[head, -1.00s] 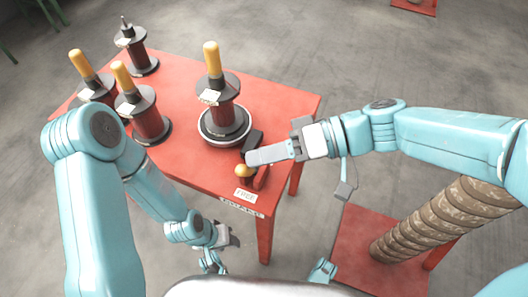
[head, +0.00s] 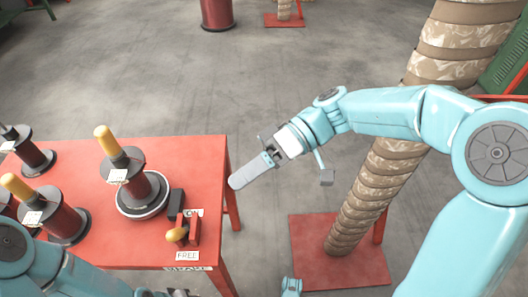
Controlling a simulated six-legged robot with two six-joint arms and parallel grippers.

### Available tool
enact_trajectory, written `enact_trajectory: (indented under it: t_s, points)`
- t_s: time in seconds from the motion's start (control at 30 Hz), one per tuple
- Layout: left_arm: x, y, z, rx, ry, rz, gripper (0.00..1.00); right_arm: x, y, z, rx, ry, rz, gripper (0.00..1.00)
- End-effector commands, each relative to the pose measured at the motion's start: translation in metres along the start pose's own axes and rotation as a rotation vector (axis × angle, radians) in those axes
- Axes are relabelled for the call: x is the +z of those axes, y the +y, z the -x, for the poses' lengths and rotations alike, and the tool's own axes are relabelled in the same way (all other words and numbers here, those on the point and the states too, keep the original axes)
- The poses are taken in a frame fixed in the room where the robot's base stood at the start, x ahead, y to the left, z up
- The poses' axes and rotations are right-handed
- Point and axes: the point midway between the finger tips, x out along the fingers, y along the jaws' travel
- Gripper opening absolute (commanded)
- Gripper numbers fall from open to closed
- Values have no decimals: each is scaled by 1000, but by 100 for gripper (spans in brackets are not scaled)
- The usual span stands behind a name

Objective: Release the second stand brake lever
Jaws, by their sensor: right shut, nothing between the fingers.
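The brake lever has a yellow knob (head: 177,235) and sits at the front right corner of the red table (head: 120,253), beside a red bracket (head: 194,232) and a black block (head: 176,203). Its knob lies close to a white label reading FREE (head: 187,256). A second label (head: 193,212) behind it is partly covered. My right gripper (head: 238,182) is shut and empty, off the table's right edge and apart from the lever. My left gripper (head: 175,293) barely shows at the bottom edge, so its jaws cannot be read.
A dark red coil with a yellow-handled top (head: 139,185) stands on a round base on the table behind the lever. Several other coils stand at the left. A tall wrapped column (head: 360,195) rises from a red plate (head: 310,250) at the right.

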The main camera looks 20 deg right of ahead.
Motion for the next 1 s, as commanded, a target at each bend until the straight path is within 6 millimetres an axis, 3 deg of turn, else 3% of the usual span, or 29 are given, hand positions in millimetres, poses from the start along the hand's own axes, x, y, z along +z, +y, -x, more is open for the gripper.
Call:
enact_trajectory:
  t_s: [0.1,0.3,1.0]
  points:
    - [2,3,7,0,-4,-4,43,-2,-1,23,3,4,-1,0]
    - [3,5,9,1,-6,-7,43,-1,0,41,1,2,0,0]
    - [3,5,9,1,-6,-6,43,0,0,44,0,2,1,0]
